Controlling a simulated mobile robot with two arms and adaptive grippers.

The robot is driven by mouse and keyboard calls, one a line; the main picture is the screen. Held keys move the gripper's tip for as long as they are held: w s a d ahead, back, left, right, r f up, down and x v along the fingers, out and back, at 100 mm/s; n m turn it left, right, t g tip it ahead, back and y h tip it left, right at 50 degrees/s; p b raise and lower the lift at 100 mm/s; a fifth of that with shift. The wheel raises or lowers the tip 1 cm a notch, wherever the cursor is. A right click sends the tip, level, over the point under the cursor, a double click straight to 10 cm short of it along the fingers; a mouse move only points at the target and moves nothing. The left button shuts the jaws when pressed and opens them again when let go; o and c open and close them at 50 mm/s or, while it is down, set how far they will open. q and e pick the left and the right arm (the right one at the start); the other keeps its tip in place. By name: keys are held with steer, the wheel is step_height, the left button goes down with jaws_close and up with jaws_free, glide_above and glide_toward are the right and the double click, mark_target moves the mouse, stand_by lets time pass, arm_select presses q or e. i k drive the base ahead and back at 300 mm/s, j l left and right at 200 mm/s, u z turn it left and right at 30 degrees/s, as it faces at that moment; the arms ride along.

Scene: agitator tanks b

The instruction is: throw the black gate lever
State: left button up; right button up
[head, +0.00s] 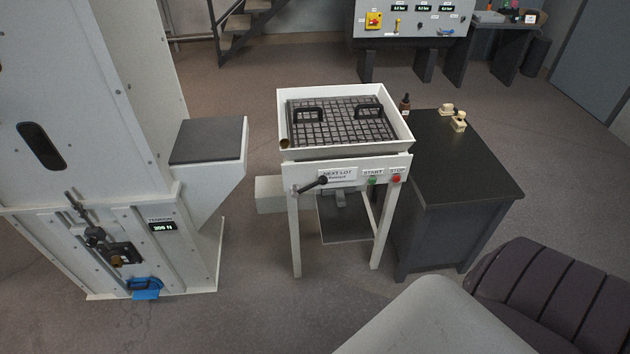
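A black lever (314,185) sits on the front panel of a white sieve stand (403,165), at the panel's left end. It points to the right and slightly up from a pivot near the left leg. A label reading "NEXT LOT" is just beside it. The lever carries no readable name, so I cannot tell for sure that it is the gate lever. Neither of my grippers shows in the head view.
The stand has a green start button (372,181) and a red stop button (396,178). A dark cabinet (470,180) adjoins its right side. A tall white machine (95,100) with a tension display (163,227) and blue-handled part (146,288) stands left.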

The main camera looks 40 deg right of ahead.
mark_target(323, 180)
steer(key=z, duration=1.35)
